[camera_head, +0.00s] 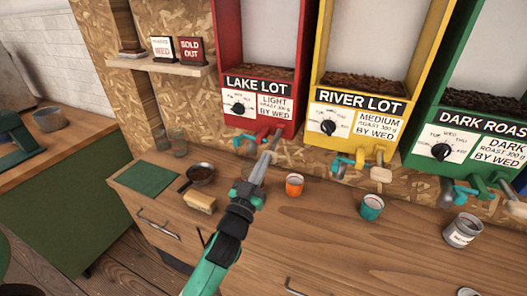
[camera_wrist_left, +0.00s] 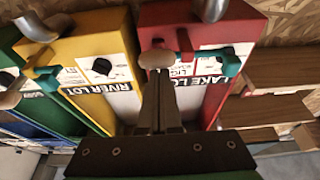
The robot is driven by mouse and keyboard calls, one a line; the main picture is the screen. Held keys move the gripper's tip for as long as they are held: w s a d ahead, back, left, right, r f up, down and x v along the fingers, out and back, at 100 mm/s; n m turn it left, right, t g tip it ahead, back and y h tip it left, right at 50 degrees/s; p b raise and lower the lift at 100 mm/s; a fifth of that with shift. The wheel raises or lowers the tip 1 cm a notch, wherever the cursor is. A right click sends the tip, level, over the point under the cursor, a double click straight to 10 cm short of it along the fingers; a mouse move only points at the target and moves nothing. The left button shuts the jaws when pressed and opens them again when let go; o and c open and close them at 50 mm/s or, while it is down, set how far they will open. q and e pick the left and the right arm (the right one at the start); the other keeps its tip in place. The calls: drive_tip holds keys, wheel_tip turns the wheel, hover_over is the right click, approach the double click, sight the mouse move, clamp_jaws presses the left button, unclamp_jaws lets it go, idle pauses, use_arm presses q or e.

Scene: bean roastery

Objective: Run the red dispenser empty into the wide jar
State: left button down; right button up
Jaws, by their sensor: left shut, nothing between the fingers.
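The red dispenser (camera_head: 285,104), labelled LAKE LOT, stands at the back. A low layer of dark beans (camera_head: 265,72) shows in its window. Its teal lever (camera_head: 237,141) and spout are at its foot. My left gripper (camera_head: 270,142) is shut and empty, its fingertips right at the spout area. In the left wrist view the shut fingers (camera_wrist_left: 160,108) point at a pale round knob (camera_wrist_left: 157,59) beside the teal lever (camera_wrist_left: 185,45); whether they touch is unclear. A greyish, glass-like shape (camera_head: 257,172) under the spout is mostly hidden by my gripper; I cannot tell whether it is the wide jar.
An orange cup (camera_head: 294,185), a teal cup (camera_head: 371,207) and a pale tin (camera_head: 462,231) stand on the wooden counter. A pan (camera_head: 201,173), a brush (camera_head: 200,202) and a green mat (camera_head: 149,178) lie left. Yellow (camera_head: 360,97) and green dispensers (camera_head: 465,122) stand right.

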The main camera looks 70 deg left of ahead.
idle(0.4)
use_arm(q)
wheel_tip(320, 180, up, 4)
drive_tip(key=s+d+r+p, duration=0.1)
drive_tip(key=p, duration=0.3)
drive_tip(key=b+v, duration=0.3)
drive_tip(key=v, duration=0.8)
drive_tip(key=shift+f, duration=0.25)
drive_tip(key=shift+w, duration=0.1)
